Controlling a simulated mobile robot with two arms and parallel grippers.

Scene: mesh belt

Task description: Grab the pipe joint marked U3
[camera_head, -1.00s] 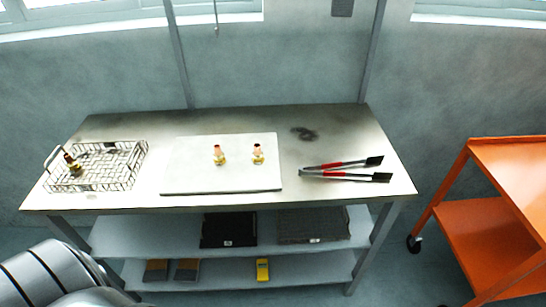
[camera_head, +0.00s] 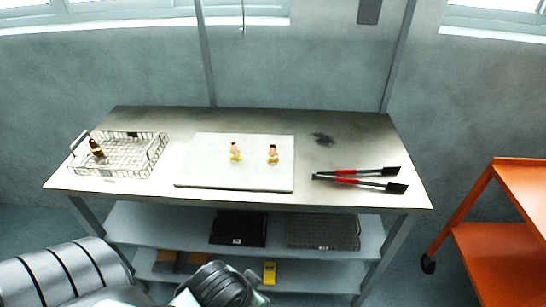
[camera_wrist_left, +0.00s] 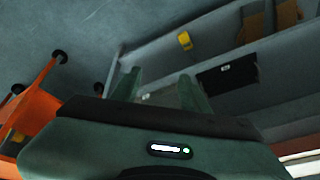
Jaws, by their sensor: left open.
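Two small brass and copper pipe joints stand upright on a white board on the metal table: the left joint (camera_head: 235,151) and the right joint (camera_head: 272,154). A third, darker joint (camera_head: 97,149) stands in the wire basket (camera_head: 146,167) at the table's left. The markings are too small to read, so I cannot tell which is U3. My left gripper (camera_wrist_left: 160,88) is open and empty in the left wrist view, facing the lower shelves, well away from the joints. My right gripper is not in view.
The white board (camera_head: 200,178) lies mid-table. Red-handled tongs (camera_head: 360,178) lie at the right. Dark trays (camera_head: 238,228) and a yellow item (camera_head: 269,273) sit on the shelves below. An orange cart (camera_head: 490,240) stands at the right. The table's right rear is clear apart from a dark stain.

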